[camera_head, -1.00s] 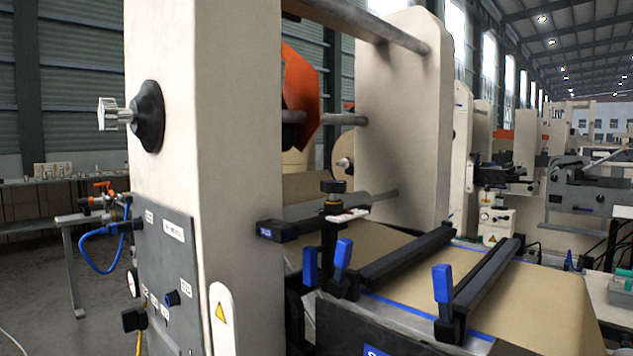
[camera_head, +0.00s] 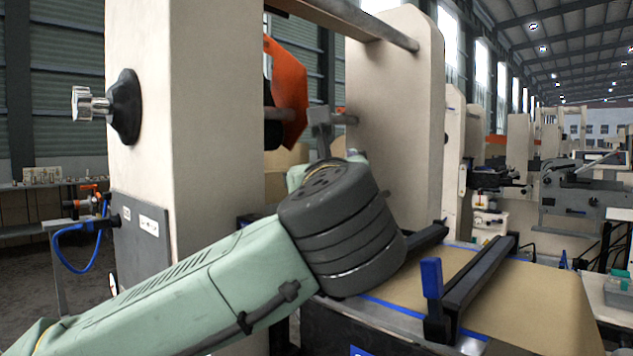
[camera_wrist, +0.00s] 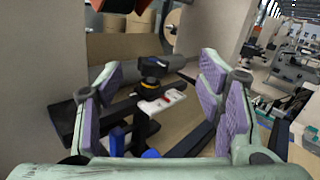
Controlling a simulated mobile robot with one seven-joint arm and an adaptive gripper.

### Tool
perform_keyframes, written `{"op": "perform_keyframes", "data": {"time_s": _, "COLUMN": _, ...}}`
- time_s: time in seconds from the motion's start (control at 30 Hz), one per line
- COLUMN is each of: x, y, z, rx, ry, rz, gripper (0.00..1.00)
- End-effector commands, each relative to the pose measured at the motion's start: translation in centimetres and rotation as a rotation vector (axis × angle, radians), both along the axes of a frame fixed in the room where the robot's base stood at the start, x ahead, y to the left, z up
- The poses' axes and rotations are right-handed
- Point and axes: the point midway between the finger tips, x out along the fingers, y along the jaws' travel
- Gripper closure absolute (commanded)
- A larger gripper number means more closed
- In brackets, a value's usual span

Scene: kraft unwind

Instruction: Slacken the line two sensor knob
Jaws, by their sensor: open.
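The sensor knob (camera_wrist: 153,63) is a black round knob above a yellow ring, on a sensor with a white label plate (camera_wrist: 160,103). In the wrist view it stands upright in the middle, between and beyond the two purple-padded fingers of my gripper (camera_wrist: 160,72). My gripper is open and empty, and no finger visibly touches the knob. In the head view my arm hides the knob and its bracket. I cannot read a line number on it.
Blue clamp levers stand near the sensor, one showing right of my arm (camera_head: 431,278). Dark bars cross the brown kraft web (camera_head: 520,300). A cream machine column (camera_head: 215,130) stands left, and an orange guard (camera_head: 288,90) is above.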

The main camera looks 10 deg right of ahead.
Motion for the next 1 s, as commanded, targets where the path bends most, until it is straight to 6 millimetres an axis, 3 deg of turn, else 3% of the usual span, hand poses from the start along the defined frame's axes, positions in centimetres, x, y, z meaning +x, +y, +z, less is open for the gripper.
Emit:
{"op": "perform_keyframes", "data": {"time_s": 0.17, "x": 0.8, "y": -0.4, "z": -2.0, "rx": 0.168, "ry": 0.049, "rz": 0.072, "gripper": 0.39}}
{"op": "perform_keyframes", "data": {"time_s": 0.37, "x": 3.0, "y": -0.7, "z": -2.0, "rx": 0.177, "ry": 0.054, "rz": 0.075, "gripper": 0.39}}
{"op": "perform_keyframes", "data": {"time_s": 0.73, "x": 9.5, "y": -1.7, "z": -1.9, "rx": 0.174, "ry": 0.052, "rz": 0.074, "gripper": 0.39}}
{"op": "perform_keyframes", "data": {"time_s": 1.0, "x": 11.3, "y": -2.0, "z": -2.1, "rx": 0.174, "ry": 0.050, "rz": 0.074, "gripper": 0.39}}
